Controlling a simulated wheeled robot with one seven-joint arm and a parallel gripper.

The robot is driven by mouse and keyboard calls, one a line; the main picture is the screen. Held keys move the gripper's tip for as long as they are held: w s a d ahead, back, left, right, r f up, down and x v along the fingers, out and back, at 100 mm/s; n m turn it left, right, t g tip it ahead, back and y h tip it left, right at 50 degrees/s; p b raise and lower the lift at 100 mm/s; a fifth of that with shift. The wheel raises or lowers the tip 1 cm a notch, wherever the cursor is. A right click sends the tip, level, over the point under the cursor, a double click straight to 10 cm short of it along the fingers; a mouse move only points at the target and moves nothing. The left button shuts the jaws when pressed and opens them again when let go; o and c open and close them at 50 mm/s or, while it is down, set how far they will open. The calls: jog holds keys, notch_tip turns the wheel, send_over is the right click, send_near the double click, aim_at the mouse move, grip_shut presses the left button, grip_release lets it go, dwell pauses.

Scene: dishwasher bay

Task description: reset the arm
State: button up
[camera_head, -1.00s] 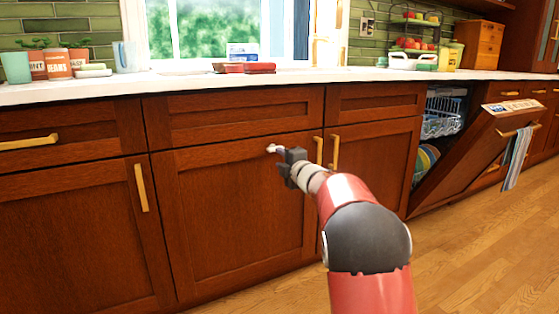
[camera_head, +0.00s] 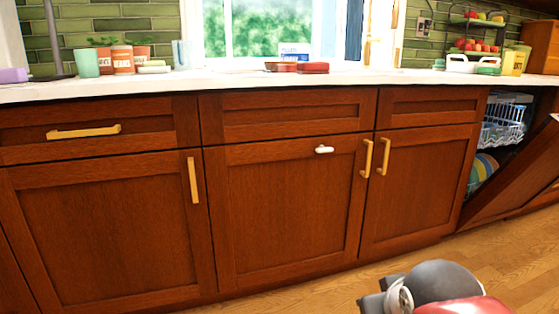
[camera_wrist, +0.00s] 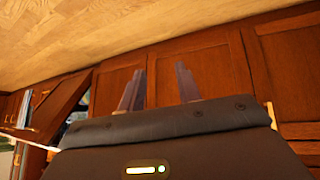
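My gripper (camera_wrist: 160,88) shows in the wrist view with its two fingers apart and nothing between them. Brown cabinet doors stand beyond the fingers. In the head view, my arm (camera_head: 435,287) is folded low at the bottom right, in front of the floor. The fingertips cannot be made out there. The arm is clear of the cabinets and counter.
A small white piece (camera_head: 324,150) is on the middle cabinet door (camera_head: 285,210). The dishwasher door (camera_head: 515,180) hangs partly open at right, with a rack (camera_head: 502,125) inside. The white counter (camera_head: 230,82) holds pots and boxes. Wooden floor (camera_head: 520,250) is clear.

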jog(key=s+a+f+m+g, duration=0.1)
jog(key=s+a+f+g, duration=0.1)
jog(key=s+f, duration=0.35)
notch_tip(320, 180, up, 15)
jog(key=s+p, duration=0.1)
jog(key=p, duration=1.2)
jog(key=shift+s+y, duration=0.2)
jog(key=shift+y, duration=0.2)
jog(key=shift+o, duration=0.3)
